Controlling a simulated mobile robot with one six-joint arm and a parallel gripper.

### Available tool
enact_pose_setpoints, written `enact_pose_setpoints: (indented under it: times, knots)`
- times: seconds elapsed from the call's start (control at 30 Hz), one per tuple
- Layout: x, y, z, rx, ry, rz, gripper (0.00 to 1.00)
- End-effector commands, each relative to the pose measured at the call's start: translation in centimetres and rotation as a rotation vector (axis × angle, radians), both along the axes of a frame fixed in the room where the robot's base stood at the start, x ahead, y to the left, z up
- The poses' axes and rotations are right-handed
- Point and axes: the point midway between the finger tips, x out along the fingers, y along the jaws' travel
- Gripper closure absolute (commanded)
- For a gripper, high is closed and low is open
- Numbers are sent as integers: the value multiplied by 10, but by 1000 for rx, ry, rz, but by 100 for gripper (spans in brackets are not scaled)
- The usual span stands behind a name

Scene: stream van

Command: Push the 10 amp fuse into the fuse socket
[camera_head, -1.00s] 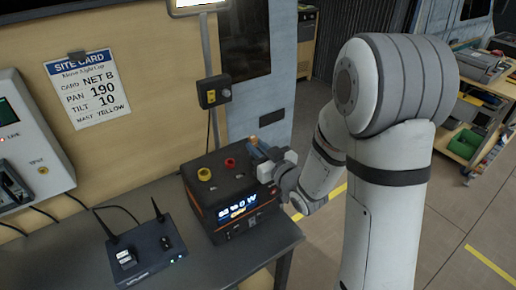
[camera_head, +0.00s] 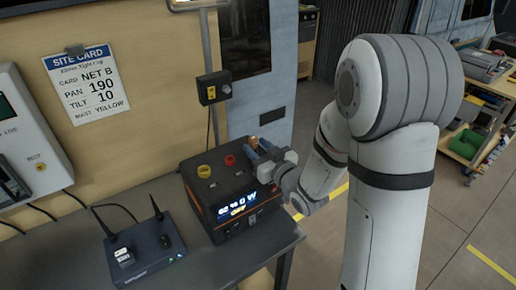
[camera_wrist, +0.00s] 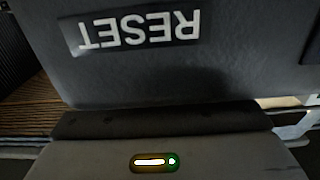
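I cannot make out the 10 amp fuse or the fuse socket with certainty in either view. My gripper (camera_head: 264,148) is at the right rear top edge of a black power unit (camera_head: 207,214) in the head view. A small orange-brown piece (camera_head: 252,142) shows at its fingertips; I cannot tell whether it is held. The finger gap is too small to judge. The wrist view shows a dark face with an upside-down RESET label (camera_wrist: 139,31) close in front of my gripper's housing; the fingertips are hidden there.
The unit's top has a yellow knob (camera_head: 203,171) and a red knob (camera_head: 229,160). Its lit display (camera_head: 238,204) faces front. A router with two antennas (camera_head: 148,255) stands to the left on the grey table (camera_head: 215,270). A wall-mounted box (camera_head: 213,91) is behind.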

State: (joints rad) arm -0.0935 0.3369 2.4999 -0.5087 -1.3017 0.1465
Motion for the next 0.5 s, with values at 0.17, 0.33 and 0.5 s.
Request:
enact_pose_setpoints:
  times: [0.17,0.33,0.5]
  knots:
    - [0,0,0,0,0,0,56]
    - [-1,-1,-1,0,0,0,56]
    - [-11,-9,-3,1,-3,-2,56]
